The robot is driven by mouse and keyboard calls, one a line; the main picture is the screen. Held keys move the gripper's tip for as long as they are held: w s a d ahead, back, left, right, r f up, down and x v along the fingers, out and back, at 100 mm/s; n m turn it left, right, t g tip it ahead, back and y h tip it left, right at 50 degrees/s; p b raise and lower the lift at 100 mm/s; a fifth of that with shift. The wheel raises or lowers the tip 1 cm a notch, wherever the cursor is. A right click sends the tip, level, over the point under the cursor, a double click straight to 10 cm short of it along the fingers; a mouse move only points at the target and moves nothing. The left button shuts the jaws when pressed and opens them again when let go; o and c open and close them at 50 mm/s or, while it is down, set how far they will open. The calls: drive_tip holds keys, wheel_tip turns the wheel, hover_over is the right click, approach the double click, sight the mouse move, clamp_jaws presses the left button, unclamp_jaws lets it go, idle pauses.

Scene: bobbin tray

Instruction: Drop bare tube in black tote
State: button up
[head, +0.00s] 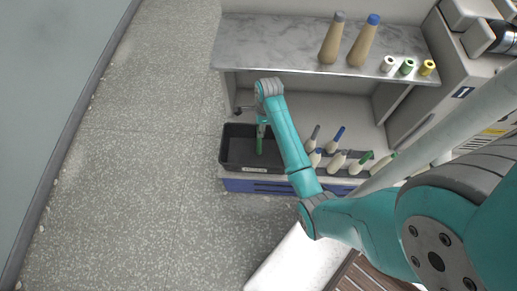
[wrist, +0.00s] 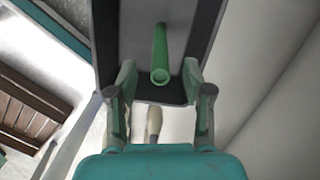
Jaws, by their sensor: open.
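The bare tube (wrist: 161,52) is green and hollow, with its open end facing the wrist camera. It lies between and beyond my fingertips, apart from both fingers. The tube also shows in the head view (head: 260,146), within the outline of the black tote (head: 232,160). I cannot tell whether it touches the tote floor. The tote's dark wall and grey floor also fill the top middle of the wrist view (wrist: 104,45). My gripper (wrist: 160,78) is open and empty above the tote. In the head view my wrist partly hides it.
Several cream bobbins (head: 337,161) with coloured tips stand right of the tote. A marbled shelf (head: 285,45) above holds two tall tan bobbins (head: 331,42) and white, green (head: 407,67) and yellow short tubes. A grey machine (head: 440,95) stands right. The floor at left is clear.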

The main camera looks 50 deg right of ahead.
drive_tip(key=r, duration=0.6)
drive_tip(key=shift+s+d+r, duration=0.25)
drive_tip(key=shift+d+r, duration=0.05)
drive_tip(key=shift+r, duration=0.05)
